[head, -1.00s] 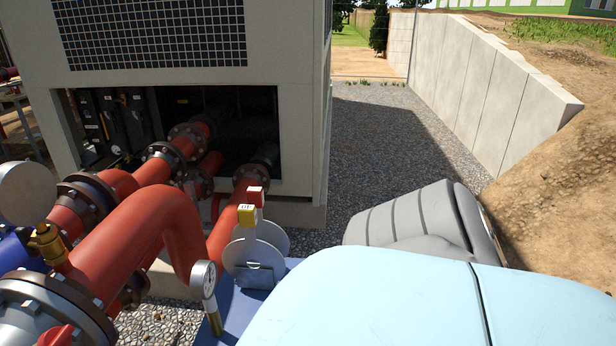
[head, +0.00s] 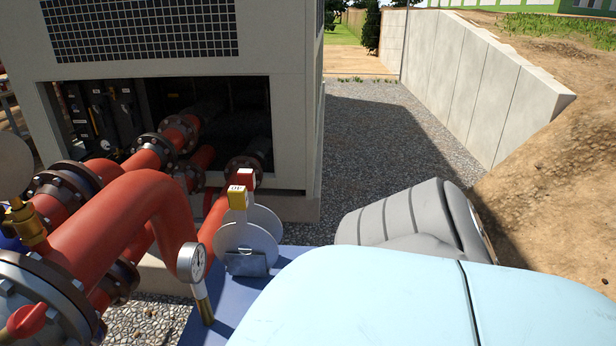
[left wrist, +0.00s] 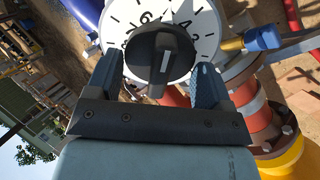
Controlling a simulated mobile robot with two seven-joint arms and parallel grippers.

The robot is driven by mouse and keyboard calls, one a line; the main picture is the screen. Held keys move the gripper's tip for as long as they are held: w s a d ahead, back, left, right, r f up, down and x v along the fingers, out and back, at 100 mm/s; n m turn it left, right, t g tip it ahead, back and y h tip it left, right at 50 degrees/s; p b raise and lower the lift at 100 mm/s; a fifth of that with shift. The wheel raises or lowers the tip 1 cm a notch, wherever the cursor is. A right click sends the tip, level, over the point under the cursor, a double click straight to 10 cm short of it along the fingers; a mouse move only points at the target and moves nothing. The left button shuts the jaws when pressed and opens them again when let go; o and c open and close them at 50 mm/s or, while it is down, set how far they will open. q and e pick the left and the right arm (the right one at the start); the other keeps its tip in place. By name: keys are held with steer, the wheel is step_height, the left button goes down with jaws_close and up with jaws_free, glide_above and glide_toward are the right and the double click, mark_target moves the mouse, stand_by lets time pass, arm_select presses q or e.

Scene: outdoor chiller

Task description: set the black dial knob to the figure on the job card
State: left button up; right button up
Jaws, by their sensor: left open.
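The black dial knob (left wrist: 152,50) shows in the left wrist view, in front of a round white dial (left wrist: 192,22) with black figures and tick marks. A pale pointer line runs along the knob's raised grip. Some figures are hidden behind the knob, and the setting cannot be read for sure. My left gripper (left wrist: 158,70) is open, with one finger on each side of the knob; I cannot tell whether either finger touches it. Neither gripper shows in the head view. I cannot make out a job card in either view.
Thick red pipes (head: 130,215) with bolted flanges fill the left of the head view. The chiller cabinet (head: 290,90) is behind. Gravel (head: 375,130) lies open beside a concrete wall (head: 470,80).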

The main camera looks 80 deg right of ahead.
arm_select(q)
steer(key=shift+s+a+r, duration=0.1)
steer(key=shift+a+r, duration=0.05)
steer(key=shift+r, duration=0.25)
steer(key=p+v, duration=0.1)
steer(key=v, duration=0.5)
steer(key=v, duration=1.4)
